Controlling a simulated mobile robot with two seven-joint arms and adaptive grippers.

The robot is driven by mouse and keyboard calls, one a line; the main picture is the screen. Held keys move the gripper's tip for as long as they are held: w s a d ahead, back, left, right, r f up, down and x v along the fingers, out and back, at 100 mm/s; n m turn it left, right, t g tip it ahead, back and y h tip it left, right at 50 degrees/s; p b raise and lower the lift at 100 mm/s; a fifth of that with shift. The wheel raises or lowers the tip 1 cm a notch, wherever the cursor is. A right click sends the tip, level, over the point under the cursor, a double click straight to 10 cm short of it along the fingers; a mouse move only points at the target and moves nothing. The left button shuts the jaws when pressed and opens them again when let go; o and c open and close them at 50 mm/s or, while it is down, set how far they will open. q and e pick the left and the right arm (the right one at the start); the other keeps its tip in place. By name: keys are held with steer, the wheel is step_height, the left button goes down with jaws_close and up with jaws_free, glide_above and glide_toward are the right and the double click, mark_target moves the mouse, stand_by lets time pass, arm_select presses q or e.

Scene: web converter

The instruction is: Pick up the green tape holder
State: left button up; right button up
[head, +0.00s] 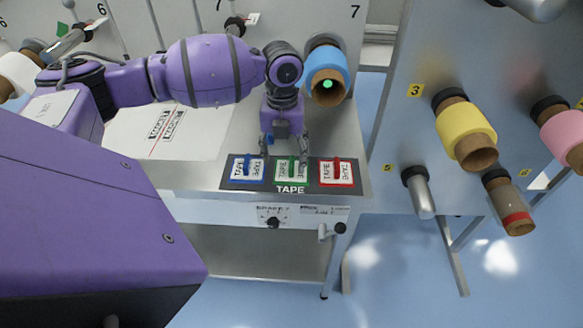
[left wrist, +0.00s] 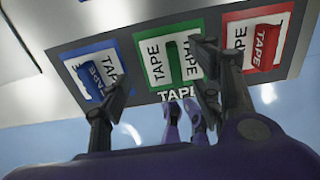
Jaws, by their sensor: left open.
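The green tape holder (head: 291,169) lies in the middle of a dark tray (head: 263,187) marked TAPE, between a blue tape holder (head: 247,171) and a red tape holder (head: 337,172). My left gripper (head: 284,152) is open and empty, pointing down just over the green holder and partly covering its back edge. In the left wrist view the green holder (left wrist: 168,58) shows between the two spread fingers (left wrist: 165,72), with the right finger overlapping its right side. I cannot tell the exact height gap. My right gripper is not in view.
The tray sits at the front edge of a metal table (head: 345,125). A blue roll (head: 327,62) on a spindle is close right of my left wrist. A metal panel with a yellow roll (head: 466,132) stands to the right. A white sheet (head: 165,130) lies left.

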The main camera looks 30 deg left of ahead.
arm_select(q)
step_height(320, 180, down, 3)
steer(key=shift+w+d+r, duration=0.1)
steer(key=shift+w, duration=0.05)
jaws_close()
